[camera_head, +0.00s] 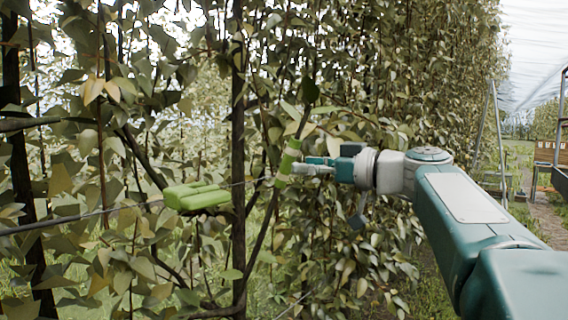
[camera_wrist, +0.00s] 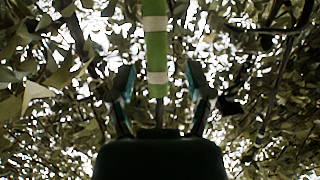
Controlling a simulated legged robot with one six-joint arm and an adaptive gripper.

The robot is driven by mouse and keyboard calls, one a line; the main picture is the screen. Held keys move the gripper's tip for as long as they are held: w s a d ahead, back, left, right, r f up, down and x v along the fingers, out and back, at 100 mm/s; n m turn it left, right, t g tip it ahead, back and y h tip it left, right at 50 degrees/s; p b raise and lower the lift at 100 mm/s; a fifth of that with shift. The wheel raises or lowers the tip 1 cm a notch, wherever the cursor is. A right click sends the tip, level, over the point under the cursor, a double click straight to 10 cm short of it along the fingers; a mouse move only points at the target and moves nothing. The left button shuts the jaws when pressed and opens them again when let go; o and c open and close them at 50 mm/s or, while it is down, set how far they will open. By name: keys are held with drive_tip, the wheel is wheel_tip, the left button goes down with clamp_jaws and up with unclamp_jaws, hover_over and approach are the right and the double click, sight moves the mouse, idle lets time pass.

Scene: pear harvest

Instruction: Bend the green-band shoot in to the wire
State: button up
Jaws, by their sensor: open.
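The shoot with the green band (camera_head: 288,160) leans up to the right in the head view, in front of the foliage. In the wrist view the green band, with pale stripes (camera_wrist: 156,52), stands upright between my two fingers. My gripper (camera_head: 303,167) is at the band from its right side. In the wrist view my gripper (camera_wrist: 160,88) is open, with a finger on each side of the band and visible gaps. The wire (camera_head: 75,217) runs across the left of the head view. A bright green clip-like piece (camera_head: 197,197) sits along it, left of the band.
A dark upright trunk (camera_head: 238,150) stands between the green piece and the band. Dense leaves and branches surround my gripper. A grassy lane with a brown crate (camera_head: 552,152) on a rack lies at the far right.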

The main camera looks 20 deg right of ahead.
sight(287, 158)
drive_tip(key=x, duration=0.3)
drive_tip(key=shift+w+d, duration=0.1)
drive_tip(key=shift+w, duration=0.3)
drive_tip(key=shift+w+a, duration=0.25)
drive_tip(key=shift+a, duration=0.4)
drive_tip(key=shift+d, duration=0.1)
clamp_jaws()
